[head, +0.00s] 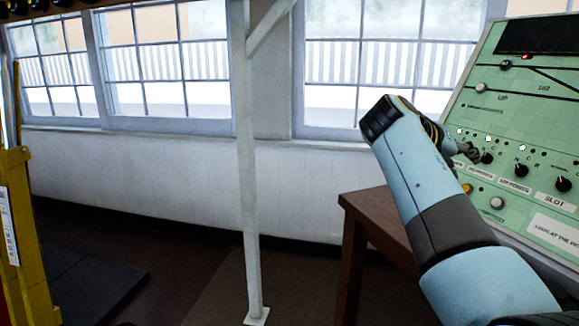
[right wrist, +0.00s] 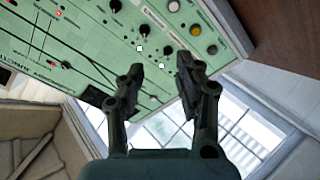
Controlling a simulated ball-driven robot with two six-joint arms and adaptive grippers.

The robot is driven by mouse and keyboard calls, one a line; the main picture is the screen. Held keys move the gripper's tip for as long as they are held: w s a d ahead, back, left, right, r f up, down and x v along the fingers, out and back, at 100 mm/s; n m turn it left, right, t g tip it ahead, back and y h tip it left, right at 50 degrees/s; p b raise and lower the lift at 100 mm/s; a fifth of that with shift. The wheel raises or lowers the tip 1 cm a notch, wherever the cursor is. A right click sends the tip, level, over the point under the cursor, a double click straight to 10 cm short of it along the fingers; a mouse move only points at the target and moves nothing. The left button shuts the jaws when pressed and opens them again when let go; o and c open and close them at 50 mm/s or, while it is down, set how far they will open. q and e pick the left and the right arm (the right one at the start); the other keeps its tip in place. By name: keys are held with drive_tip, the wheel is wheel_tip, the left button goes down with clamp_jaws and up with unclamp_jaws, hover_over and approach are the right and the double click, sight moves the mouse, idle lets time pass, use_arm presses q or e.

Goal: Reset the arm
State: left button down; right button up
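My right gripper (head: 468,150) is in front of the green control panel (head: 540,85), near its row of black knobs. In the right wrist view my right gripper (right wrist: 163,68) has its two dark fingers apart, with nothing between them. The panel (right wrist: 85,45) lies beyond the fingertips. I cannot tell whether a fingertip touches the panel. My right arm covers part of the panel's left edge in the head view. My left gripper is in neither view.
A brown wooden table (head: 350,230) stands beside the panel. A white post (head: 250,180) rises from the floor mid-view. A yellow frame (head: 22,235) stands at the far left. Windows (head: 165,60) line the back wall. Open floor lies between frame and post.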

drive_tip(key=s+d+f+n+g+y, duration=0.25)
drive_tip(key=s+f+y, duration=0.25)
drive_tip(key=s+f, duration=1.4)
drive_tip(key=s+a+n+y, duration=0.1)
drive_tip(key=s+a+y, duration=0.25)
drive_tip(key=s, duration=0.75)
drive_tip(key=s+a+n+y, duration=0.2)
drive_tip(key=s+a, duration=0.2)
drive_tip(key=s, duration=0.6)
wheel_tip(320, 180, down, 25)
drive_tip(key=s+d+g, duration=0.1)
drive_tip(key=s+d, duration=0.2)
drive_tip(key=s+d+f+m+g, duration=0.1)
drive_tip(key=s+f, duration=1.5)
drive_tip(key=s, duration=0.2)
drive_tip(key=shift+s+f, duration=0.15)
drive_tip(key=shift+f, duration=0.15)
drive_tip(key=shift+g, duration=0.25)
